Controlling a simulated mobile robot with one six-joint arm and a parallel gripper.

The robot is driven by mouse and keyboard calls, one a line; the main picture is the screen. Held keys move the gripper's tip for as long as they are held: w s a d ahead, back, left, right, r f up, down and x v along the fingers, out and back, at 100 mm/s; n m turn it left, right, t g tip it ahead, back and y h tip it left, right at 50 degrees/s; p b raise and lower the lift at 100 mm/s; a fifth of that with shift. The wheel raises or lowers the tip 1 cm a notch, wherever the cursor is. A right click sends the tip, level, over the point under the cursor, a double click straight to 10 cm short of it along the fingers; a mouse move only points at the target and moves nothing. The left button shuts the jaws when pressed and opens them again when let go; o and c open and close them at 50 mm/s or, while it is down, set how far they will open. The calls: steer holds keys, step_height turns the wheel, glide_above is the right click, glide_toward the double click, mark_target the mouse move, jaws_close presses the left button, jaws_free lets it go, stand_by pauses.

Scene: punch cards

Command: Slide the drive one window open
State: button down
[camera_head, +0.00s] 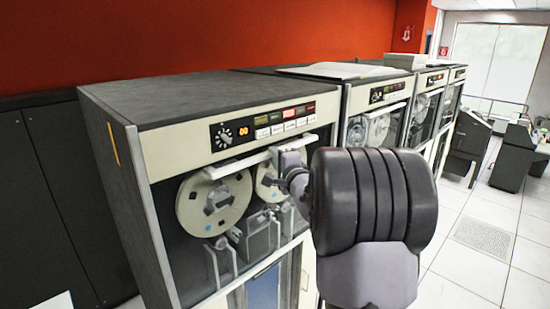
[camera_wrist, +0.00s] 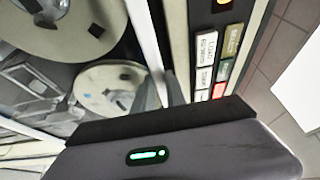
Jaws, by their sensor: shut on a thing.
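The nearest tape drive, which I take to be drive one (camera_head: 150,190), is a tall cabinet with a dark top. Its window (camera_head: 180,255) shows two pale tape reels (camera_head: 213,203) and grey tape parts behind it. A white handle bar (camera_head: 240,160) runs along the window's top edge, just below the control panel. My gripper (camera_head: 284,160) is shut on the handle bar, right of its middle. In the wrist view the bar (camera_wrist: 143,35) runs down between my fingertips (camera_wrist: 165,92). My arm hides the cabinet's right part. I cannot make out the glass itself.
The control panel (camera_head: 262,127) with a knob and coloured buttons sits close above the handle. More tape drives (camera_head: 375,112) stand in a row to the right. The tiled floor (camera_head: 465,265) at the right is clear. Dark consoles (camera_head: 467,140) stand farther off.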

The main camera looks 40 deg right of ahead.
step_height(320, 180, down, 44)
steer(key=b, duration=3.9)
steer(key=shift+r, duration=0.35)
steer(key=c, duration=1.4)
jaws_free()
steer(key=shift+o, duration=0.2)
steer(key=p+v, duration=0.2)
steer(key=v, duration=1.5)
steer(key=shift+s, duration=0.15)
steer(key=shift+a+r, duration=0.1)
